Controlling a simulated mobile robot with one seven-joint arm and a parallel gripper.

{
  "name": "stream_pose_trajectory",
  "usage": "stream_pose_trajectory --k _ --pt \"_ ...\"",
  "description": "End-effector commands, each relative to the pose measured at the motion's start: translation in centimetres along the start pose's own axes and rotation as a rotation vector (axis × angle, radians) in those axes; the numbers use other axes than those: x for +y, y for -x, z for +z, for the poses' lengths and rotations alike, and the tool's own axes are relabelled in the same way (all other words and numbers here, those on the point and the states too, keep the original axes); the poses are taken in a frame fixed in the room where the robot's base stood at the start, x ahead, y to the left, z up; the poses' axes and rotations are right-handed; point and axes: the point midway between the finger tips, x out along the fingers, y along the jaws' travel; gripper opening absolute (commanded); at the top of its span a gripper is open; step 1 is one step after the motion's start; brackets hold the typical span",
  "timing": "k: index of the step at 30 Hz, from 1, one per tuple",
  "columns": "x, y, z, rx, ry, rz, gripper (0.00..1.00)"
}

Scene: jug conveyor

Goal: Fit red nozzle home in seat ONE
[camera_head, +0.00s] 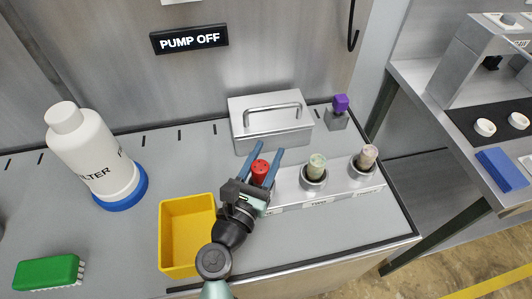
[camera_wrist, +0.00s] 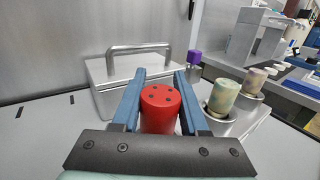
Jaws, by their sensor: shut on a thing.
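The red nozzle (camera_head: 260,168) is between the blue fingers of my gripper (camera_head: 270,147), which is shut on it. In the wrist view the red nozzle (camera_wrist: 160,108) is upright, with dark dots on its top. It is at the left end of the grey seat block (camera_head: 292,196). My gripper hides the left seat and its label, so I cannot tell how deep the nozzle sits. The middle seat, label partly readable as TWO, holds a pale green nozzle (camera_head: 317,165). The right seat holds a beige-pink nozzle (camera_head: 368,156).
A metal box with a handle (camera_head: 270,127) stands just behind the gripper. A purple-topped piece (camera_head: 340,104) is at back right. A yellow bin (camera_head: 187,204) is left of my arm. A white filter jug (camera_head: 88,150) and green brush (camera_head: 48,272) are farther left. A sign reads PUMP OFF (camera_head: 189,39).

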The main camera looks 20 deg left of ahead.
Motion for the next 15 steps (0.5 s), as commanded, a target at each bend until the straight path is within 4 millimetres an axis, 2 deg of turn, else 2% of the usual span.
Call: stream_pose_trajectory --k 1,7,15 --pt "-0.31 0.41 -1.75 0.035 0.015 -0.004 0.0" --pt "-0.3 0.39 -1.01 0.034 0.015 -0.004 0.0" --pt "-0.25 0.38 -0.96 0.034 0.015 -0.003 0.0"
